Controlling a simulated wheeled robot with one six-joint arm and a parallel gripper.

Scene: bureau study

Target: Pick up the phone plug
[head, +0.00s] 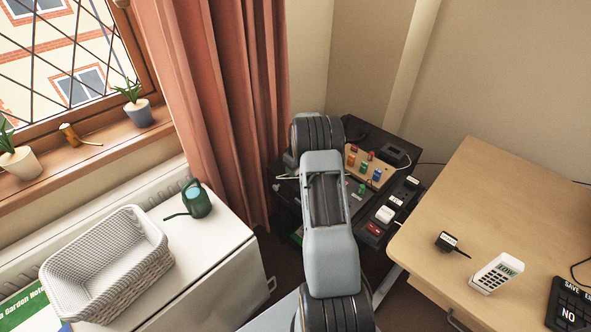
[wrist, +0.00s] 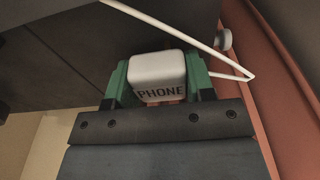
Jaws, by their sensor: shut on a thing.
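The phone plug (wrist: 157,72) is a white block with rounded edges and the black word PHONE on its face, seen in the wrist view. My gripper (wrist: 158,62) is shut on it, with one green finger on each side. A thin white cable (wrist: 172,26) runs near it, bends sharply at the right and comes back toward the plug. In the head view my arm hides the gripper and the held plug.
In the head view a dark power strip (head: 401,192) with several plugs stands right of my arm, beside a wooden board (head: 372,177) with coloured pieces. A wooden desk (head: 500,205) holds a black adapter (head: 448,242) and a white handset (head: 497,272). A red curtain (head: 215,90) hangs left.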

